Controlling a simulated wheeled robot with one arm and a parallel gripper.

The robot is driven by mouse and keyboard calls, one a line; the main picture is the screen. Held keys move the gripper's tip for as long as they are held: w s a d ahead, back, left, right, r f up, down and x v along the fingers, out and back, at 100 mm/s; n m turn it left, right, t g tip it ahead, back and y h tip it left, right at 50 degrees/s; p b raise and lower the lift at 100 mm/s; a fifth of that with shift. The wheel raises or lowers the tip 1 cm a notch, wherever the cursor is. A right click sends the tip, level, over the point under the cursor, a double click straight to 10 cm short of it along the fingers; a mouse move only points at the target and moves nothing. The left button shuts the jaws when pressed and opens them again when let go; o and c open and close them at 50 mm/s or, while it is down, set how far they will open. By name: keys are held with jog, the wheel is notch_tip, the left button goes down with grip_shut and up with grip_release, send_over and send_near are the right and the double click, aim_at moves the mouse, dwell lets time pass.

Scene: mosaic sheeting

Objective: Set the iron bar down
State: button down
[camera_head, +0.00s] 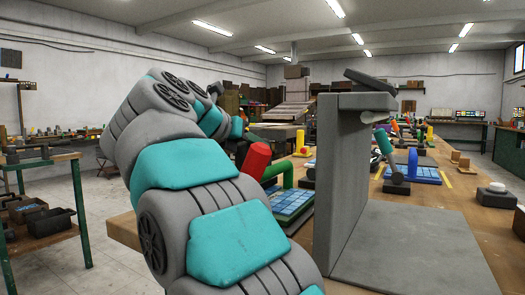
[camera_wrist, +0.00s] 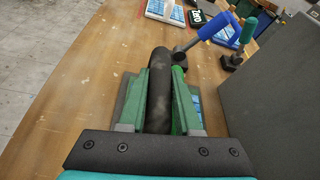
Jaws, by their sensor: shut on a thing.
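My gripper (camera_wrist: 158,82) shows in the wrist view, its green fingers closed on the dark iron bar (camera_wrist: 159,100). The bar is a blackish, rounded cylinder lying lengthwise between the fingers, its far end reaching past the tips. Whether it touches what lies below cannot be told. Beneath the fingers, parts of a grey slab and a blue tiled sheet (camera_wrist: 196,100) show. In the head view my arm covers most of the gripper, and I cannot pick out the bar.
A tall grey panel (camera_head: 345,180) stands on the wooden bench (camera_head: 465,215), with a flat grey slab (camera_head: 415,245) beside it. A red cylinder (camera_head: 257,158) and blue- and green-handled tools (camera_wrist: 205,26) (camera_wrist: 247,32) stand nearby. Bare wood (camera_wrist: 80,95) lies left of the fingers.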

jog(key=shift+f, duration=0.1)
jog(key=c, duration=0.6)
grip_release()
jog(key=shift+s+a+r, duration=0.1)
jog(key=shift+r, duration=0.2)
jog(key=v, duration=1.1)
jog(key=shift+s+a, duration=0.25)
jog(key=shift+s, duration=0.05)
jog(key=shift+r, duration=0.15)
